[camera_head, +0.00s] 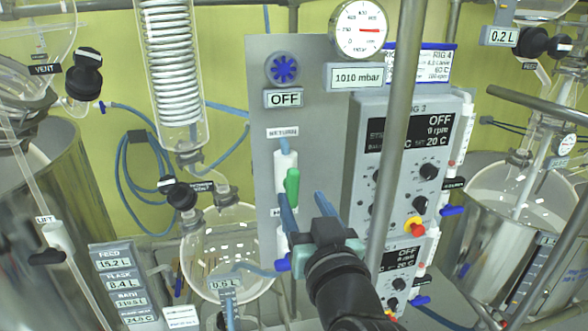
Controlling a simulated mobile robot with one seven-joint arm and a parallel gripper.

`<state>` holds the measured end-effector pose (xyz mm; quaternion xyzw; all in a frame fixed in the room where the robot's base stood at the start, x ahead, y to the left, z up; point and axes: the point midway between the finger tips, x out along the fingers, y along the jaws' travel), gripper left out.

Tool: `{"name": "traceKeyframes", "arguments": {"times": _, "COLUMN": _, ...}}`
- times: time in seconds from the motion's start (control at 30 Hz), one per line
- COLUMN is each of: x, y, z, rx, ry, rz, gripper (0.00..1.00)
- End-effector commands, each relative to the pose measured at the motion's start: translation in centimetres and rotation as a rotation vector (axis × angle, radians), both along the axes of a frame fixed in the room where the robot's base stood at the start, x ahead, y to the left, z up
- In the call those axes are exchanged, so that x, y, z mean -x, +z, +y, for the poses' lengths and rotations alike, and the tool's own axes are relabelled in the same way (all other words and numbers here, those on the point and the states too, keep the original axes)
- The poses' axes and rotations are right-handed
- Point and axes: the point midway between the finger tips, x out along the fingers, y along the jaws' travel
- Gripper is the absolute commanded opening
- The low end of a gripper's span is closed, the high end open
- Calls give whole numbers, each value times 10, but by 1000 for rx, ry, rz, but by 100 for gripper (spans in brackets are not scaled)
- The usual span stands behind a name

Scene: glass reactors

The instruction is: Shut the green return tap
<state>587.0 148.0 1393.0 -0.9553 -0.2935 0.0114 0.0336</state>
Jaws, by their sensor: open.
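The green return tap (293,187) is a green lever on a white valve body, under a "RETURN" label on the grey panel. Its lever stands near vertical, in line with the valve body. My gripper (303,197) comes up from below with two blue fingers spread apart and nothing held between them. The fingertips are just below and around the lower end of the green lever in this view. I cannot tell from one view how far they are from it in depth. The left finger hides part of the pipe and label below the tap.
A second tap with a blue handle (284,264) sits lower on the panel. A metal post (397,130) stands right of my gripper, before the control unit (366,190). A round glass flask (225,240) is at the left. A blue knob (284,68) and pressure gauge (358,28) are above.

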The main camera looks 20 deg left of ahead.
Motion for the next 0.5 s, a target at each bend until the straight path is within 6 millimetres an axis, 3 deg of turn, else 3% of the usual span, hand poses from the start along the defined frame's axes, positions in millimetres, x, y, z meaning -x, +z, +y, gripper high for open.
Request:
{"name": "traceKeyframes", "arguments": {"times": 0.2, "x": -34, "y": 4, "z": 23, "rx": -1, "ry": 0, "rz": 1, "gripper": 57}}
{"name": "traceKeyframes", "arguments": {"times": 0.5, "x": -61, "y": 2, "z": 41, "rx": -1, "ry": -1, "rz": -1, "gripper": 57}}
